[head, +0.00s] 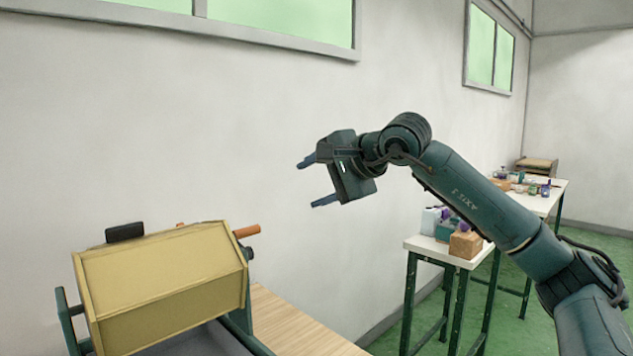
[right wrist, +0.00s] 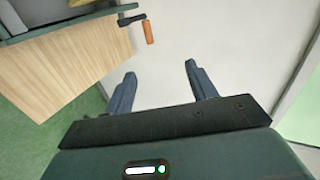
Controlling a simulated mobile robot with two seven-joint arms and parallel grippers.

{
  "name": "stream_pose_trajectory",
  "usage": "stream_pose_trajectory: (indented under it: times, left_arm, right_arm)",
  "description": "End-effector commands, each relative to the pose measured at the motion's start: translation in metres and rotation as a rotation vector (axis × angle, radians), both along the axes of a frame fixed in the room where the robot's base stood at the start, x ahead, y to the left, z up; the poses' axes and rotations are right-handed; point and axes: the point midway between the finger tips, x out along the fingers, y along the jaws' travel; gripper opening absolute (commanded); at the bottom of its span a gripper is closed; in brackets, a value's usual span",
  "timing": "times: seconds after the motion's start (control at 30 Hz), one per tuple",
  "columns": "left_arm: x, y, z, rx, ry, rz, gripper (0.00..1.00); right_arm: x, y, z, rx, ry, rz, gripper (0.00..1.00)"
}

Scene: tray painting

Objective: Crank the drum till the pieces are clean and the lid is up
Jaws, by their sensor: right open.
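The yellow box-shaped drum (head: 165,280) sits in a dark green frame at the lower left of the head view. A black block (head: 124,232) shows at its top back edge. The crank's orange handle (head: 246,231) sticks out at the drum's right side; the orange handle (right wrist: 148,32) on its dark arm also shows in the right wrist view. My right gripper (head: 309,181) is open and empty, above and to the right of the handle, apart from it. Its two blue fingers (right wrist: 160,85) are spread. The pieces are not visible. My left gripper is not in view.
The drum stands on a wooden bench (head: 295,325) whose right part is bare. A small white table (head: 437,249) with a cork-coloured block (head: 466,245) and other items stands to the right. A farther table (head: 553,198) holds several small bottles. A wall runs behind.

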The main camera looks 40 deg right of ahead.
Motion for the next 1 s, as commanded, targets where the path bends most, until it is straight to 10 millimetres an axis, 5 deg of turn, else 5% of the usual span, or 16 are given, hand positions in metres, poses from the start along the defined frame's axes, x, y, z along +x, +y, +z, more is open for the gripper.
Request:
stream_pose_trajectory:
  times: [0.53,1.0]
  left_arm:
    - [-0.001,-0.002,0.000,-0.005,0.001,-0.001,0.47]
    - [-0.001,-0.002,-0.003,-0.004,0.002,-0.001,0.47]
  right_arm:
    - [-0.002,0.000,0.001,0.000,-0.001,0.000,0.64]
    - [-0.042,-0.005,0.021,-0.001,-0.001,-0.002,0.64]
